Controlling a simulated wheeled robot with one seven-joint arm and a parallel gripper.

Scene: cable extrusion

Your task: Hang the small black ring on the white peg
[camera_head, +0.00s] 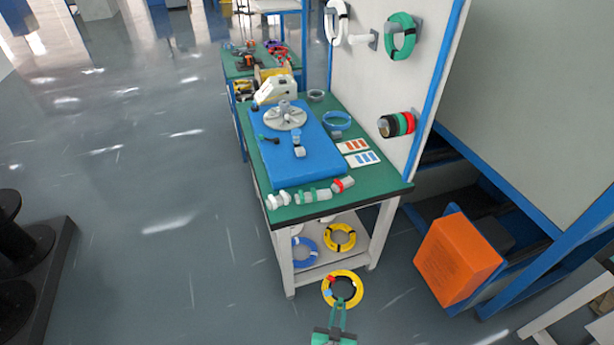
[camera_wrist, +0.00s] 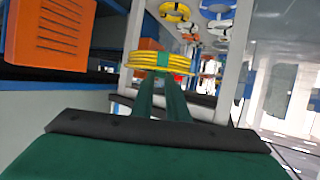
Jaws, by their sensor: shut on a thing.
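My gripper (camera_head: 340,302) is shut on a yellow ring (camera_head: 356,291) and holds it in front of the table. In the wrist view the green fingers (camera_wrist: 162,88) meet the near edge of this yellow ring (camera_wrist: 180,66). A bare white peg (camera_head: 359,39) sticks out of the upright white panel, between a hanging white ring (camera_head: 343,22) and a hanging green ring (camera_head: 403,35). A lower peg on the panel carries small black, green and red rings (camera_head: 398,124) side by side; a small black ring on its own is not clear to me.
The green-topped table (camera_head: 397,187) holds a blue board (camera_head: 290,172) with a grey round part and small connectors. Blue and yellow rings (camera_head: 340,237) lie on its lower shelf. An orange bin (camera_head: 457,258) stands at the right.

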